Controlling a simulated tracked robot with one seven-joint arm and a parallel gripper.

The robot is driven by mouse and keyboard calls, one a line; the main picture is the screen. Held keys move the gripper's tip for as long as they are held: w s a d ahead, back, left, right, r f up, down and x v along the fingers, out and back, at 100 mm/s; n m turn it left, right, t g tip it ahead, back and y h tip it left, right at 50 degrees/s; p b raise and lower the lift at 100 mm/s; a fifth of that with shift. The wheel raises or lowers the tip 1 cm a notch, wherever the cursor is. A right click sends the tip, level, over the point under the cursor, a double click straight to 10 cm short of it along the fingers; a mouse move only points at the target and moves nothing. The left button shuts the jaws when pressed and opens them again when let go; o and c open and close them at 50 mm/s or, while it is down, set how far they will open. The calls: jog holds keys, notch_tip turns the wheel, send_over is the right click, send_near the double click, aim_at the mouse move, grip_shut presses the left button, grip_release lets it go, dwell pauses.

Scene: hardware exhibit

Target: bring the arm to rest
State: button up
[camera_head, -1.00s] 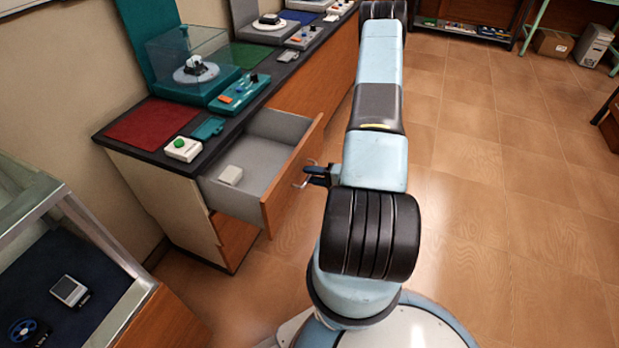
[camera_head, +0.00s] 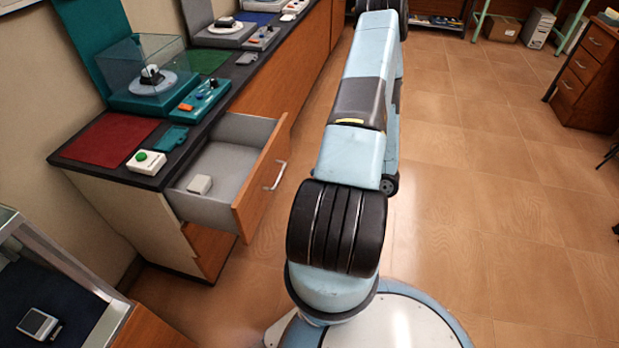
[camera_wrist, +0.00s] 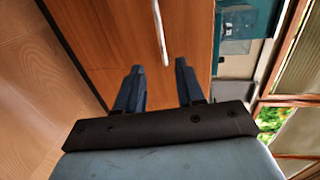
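My arm stretches up through the middle of the head view, and its own links hide my gripper there. In the wrist view my gripper (camera_wrist: 158,88) shows two dark fingers standing well apart with nothing between them. Beyond the fingers is the wooden front of the drawer (camera_wrist: 115,35), with its metal handle (camera_wrist: 160,32) ahead of and apart from the fingertips. In the head view the drawer (camera_head: 258,190) stands pulled out of the counter, and its handle (camera_head: 275,176) is free.
A small white box (camera_head: 199,185) lies in the open drawer. The dark-topped counter (camera_head: 215,112) carries a turntable under a clear cover (camera_head: 150,82), a red mat (camera_head: 108,138) and a green-button box (camera_head: 146,162). A glass case (camera_head: 60,290) stands lower left. Tiled floor (camera_head: 480,190) is clear at right.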

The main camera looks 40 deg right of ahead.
jog(key=shift+s+d, duration=0.2)
jog(key=shift+s, duration=0.05)
dwell(0.4)
jog(key=w+a+r+n+g+y, duration=0.1)
jog(key=w+a+r+n+g, duration=0.25)
jog(key=a+r+g, duration=0.6)
jog(key=w+a+r+n+g+y, duration=0.2)
jog(key=a+r+n, duration=0.2)
jog(key=r, duration=1.1)
jog(key=s+a+r+n+t+h, duration=0.1)
jog(key=s+a+r+h, duration=0.2)
jog(key=r, duration=0.4)
jog(key=s+a+r+n+t+h, duration=0.1)
jog(key=s+a+r+h, duration=0.3)
jog(key=r, duration=0.4)
jog(key=s+a+r+n+t+h, duration=0.1)
jog(key=s+a+r+t+h, duration=0.1)
jog(key=r, duration=0.6)
jog(key=s+a+h, duration=0.1)
jog(key=s+h, duration=0.1)
jog(key=h, duration=0.1)
jog(key=shift+s+a+r, duration=0.15)
jog(key=shift+s+r, duration=0.05)
jog(key=shift+s, duration=0.2)
